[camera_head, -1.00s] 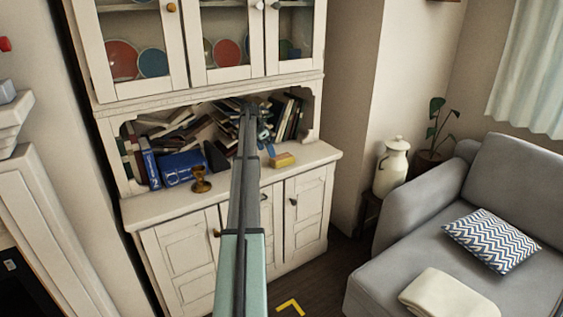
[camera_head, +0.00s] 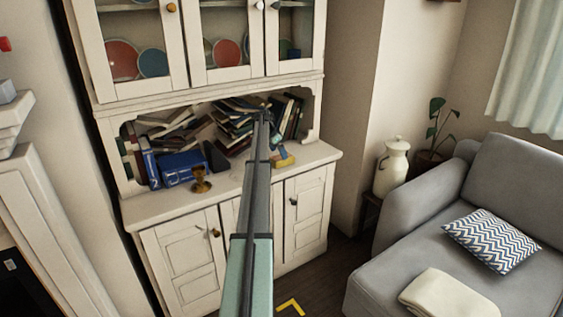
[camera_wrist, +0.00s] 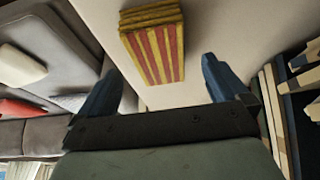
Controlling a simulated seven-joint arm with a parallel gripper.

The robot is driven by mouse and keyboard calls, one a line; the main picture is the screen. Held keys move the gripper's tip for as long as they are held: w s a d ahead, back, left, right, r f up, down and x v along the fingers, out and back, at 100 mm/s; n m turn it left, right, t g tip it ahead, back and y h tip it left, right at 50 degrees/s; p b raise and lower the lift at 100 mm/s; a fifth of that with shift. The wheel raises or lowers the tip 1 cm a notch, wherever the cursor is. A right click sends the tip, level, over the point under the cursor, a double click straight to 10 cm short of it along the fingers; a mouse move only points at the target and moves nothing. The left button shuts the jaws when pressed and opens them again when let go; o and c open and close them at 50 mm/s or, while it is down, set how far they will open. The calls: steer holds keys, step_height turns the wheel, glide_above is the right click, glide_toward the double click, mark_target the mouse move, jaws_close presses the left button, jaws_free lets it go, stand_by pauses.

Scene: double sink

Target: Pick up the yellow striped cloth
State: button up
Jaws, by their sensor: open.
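The yellow striped cloth (camera_wrist: 156,50) is a folded block with red and yellow stripes. In the wrist view it lies on the pale cabinet counter (camera_wrist: 215,30), ahead of and between my open fingers. My gripper (camera_wrist: 155,85) has two blue fingers spread wide, with nothing between their tips. In the head view the cloth (camera_head: 283,160) shows as a small yellow patch on the counter, partly covered by my gripper (camera_head: 277,150), which is above and beside it. Most of the cloth is hidden there.
Several books (camera_head: 235,125) lean and lie at the back of the counter, close to my gripper. A brown goblet (camera_head: 201,180) and a blue box (camera_head: 180,168) stand to the left. A grey sofa (camera_head: 400,205) and a white jug (camera_head: 391,168) are to the right.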

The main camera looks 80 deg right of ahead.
steer(key=shift+x, duration=2.6)
steer(key=shift+s, duration=0.1)
steer(key=shift+c, duration=0.3)
steer(key=shift+r, duration=0.1)
steer(key=c, duration=1)
steer(key=shift+c, duration=0.2)
steer(key=shift+r, duration=0.1)
step_height(320, 180, up, 10)
steer(key=shift+f, duration=0.1)
